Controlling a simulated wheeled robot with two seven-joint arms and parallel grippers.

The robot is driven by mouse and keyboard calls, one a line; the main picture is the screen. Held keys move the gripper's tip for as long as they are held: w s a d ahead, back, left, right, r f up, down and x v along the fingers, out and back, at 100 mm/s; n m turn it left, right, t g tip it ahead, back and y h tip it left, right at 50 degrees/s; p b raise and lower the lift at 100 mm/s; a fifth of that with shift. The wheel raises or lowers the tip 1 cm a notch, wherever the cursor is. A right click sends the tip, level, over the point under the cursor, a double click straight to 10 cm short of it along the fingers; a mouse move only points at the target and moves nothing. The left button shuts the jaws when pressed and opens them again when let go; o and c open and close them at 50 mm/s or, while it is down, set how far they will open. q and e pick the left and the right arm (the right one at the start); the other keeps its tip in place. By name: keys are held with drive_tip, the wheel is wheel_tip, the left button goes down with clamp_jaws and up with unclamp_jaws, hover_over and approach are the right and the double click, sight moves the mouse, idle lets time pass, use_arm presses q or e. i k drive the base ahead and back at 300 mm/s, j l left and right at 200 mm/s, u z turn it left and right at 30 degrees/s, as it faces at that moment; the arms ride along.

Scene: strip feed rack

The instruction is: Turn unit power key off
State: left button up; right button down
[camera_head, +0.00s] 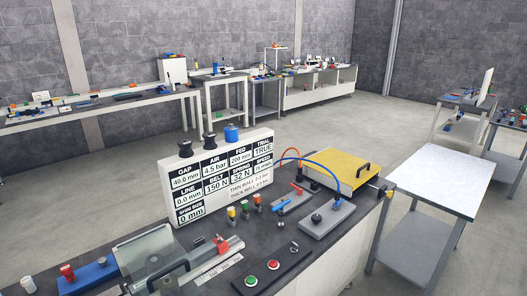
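A dark control box (272,268) lies at the front edge of the dark bench top. Neither of my grippers shows in the head view.
A white panel with readings (224,174) stands behind the box. A clear guard with a black handle (150,255) is to its left. A grey block with a black knob (328,219) and a yellow-lidded unit (342,170) are to its right. A bare white table (435,178) stands further right.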

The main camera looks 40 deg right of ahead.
sight(294, 247)
drive_tip(key=z, duration=1.45)
